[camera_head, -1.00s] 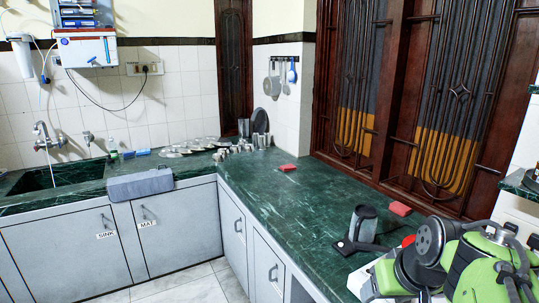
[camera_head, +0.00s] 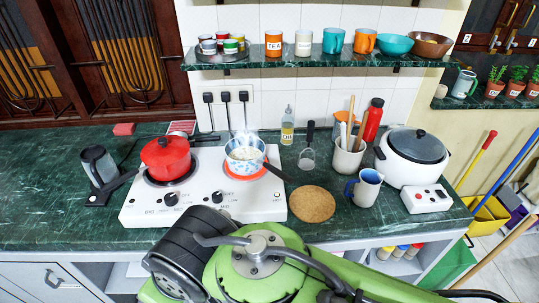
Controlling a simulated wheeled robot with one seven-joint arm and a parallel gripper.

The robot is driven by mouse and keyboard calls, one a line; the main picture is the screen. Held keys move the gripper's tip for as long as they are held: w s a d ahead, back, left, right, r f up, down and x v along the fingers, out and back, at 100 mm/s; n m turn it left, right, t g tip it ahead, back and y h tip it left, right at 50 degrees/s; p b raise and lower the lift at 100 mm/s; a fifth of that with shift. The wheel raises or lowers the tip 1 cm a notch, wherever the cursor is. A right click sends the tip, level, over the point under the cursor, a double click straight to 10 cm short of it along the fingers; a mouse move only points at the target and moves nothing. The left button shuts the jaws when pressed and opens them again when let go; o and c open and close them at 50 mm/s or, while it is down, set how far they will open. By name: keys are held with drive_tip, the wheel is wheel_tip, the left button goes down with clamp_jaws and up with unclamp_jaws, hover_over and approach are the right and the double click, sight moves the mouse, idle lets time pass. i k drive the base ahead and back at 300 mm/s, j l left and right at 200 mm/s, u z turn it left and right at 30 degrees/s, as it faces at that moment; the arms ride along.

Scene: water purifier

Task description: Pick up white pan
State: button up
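A small white pan with a blue pattern (camera_head: 243,156) sits on the right burner of the white stove (camera_head: 207,204). It has pale contents, faint steam above it, and a dark handle pointing to the lower right. The burner under it shows red-orange. A red pot with a lid (camera_head: 166,158) sits on the left burner. My green and black arm fills the bottom middle of the head view, nearer to me than the stove. My gripper's fingers do not show, so I cannot see what it holds.
Right of the stove are a round cork mat (camera_head: 312,204), a blue and white mug (camera_head: 364,188), a utensil holder (camera_head: 348,158) and a white cooker (camera_head: 412,157). A shelf of cups (camera_head: 320,60) hangs above.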

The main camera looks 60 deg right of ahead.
sight(254, 166)
drive_tip(key=z, duration=1.9)
drive_tip(key=i+j+u, duration=0.2)
drive_tip(key=u, duration=0.25)
